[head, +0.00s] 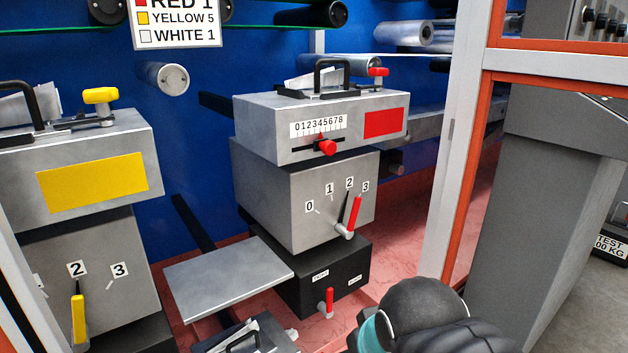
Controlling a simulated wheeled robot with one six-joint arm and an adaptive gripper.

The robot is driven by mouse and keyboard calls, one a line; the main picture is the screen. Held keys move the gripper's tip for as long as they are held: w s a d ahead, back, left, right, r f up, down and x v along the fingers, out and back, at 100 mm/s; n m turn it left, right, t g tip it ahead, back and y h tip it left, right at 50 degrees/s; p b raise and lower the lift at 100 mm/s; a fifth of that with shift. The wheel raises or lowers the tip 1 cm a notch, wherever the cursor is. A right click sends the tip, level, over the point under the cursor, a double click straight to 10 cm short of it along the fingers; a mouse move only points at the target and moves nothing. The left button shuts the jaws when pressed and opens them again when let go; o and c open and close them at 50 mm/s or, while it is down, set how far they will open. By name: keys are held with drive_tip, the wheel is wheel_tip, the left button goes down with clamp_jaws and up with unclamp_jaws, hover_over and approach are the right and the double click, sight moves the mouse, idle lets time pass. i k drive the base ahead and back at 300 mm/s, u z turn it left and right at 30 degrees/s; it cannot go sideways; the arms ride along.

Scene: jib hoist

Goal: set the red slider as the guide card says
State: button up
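The red slider (327,147) is a round red knob in a dark slot on the front of a grey box (263,140) with a red patch. It sits below a white scale (319,126) marked 0 to 8, near the middle, around 4 or 5; the exact mark is hard to tell. The guide card (177,22) hangs at the top left and reads RED 1, YELLOW 5, WHITE 1; its top edge is cut off. A dark rounded part of my arm with a teal band shows at the bottom right, below the slider. My gripper's fingers are not visible.
A smaller red lever (328,301) is on the black box. A yellow-marked unit (92,182) stands left. An orange-and-white frame post (462,150) stands right. A grey plate (228,276) juts out below.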

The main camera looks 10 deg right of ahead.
sight(328, 147)
drive_tip(key=z, duration=1.45)
drive_tip(key=k, duration=0.75)
drive_tip(key=u, duration=1.5)
